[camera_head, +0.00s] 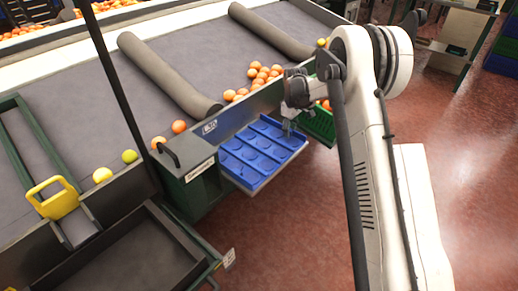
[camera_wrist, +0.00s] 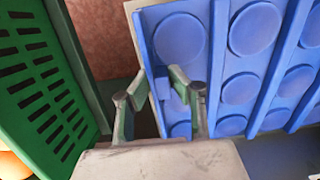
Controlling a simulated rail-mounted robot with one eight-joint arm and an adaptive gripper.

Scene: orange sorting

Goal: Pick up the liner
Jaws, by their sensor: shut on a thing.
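The liner (camera_head: 258,152) is a blue sheet with rows of round recesses, in the middle of the head view. In the wrist view the liner (camera_wrist: 243,92) fills the right half. My gripper (camera_head: 289,127) is at the liner's right edge in the head view. In the wrist view my gripper's fingers (camera_wrist: 160,94) stand either side of a small blue tab at the liner's near left part, and are shut on the liner. What lies under the liner is mostly hidden.
A green slotted crate (camera_wrist: 40,75) with oranges stands right beside the liner; it also shows in the head view (camera_head: 319,127). A grey conveyor (camera_head: 90,110) with rollers and oranges (camera_head: 262,74) runs behind. A dark green box (camera_head: 187,170) adjoins the liner's left. The red floor (camera_head: 300,225) is open in front.

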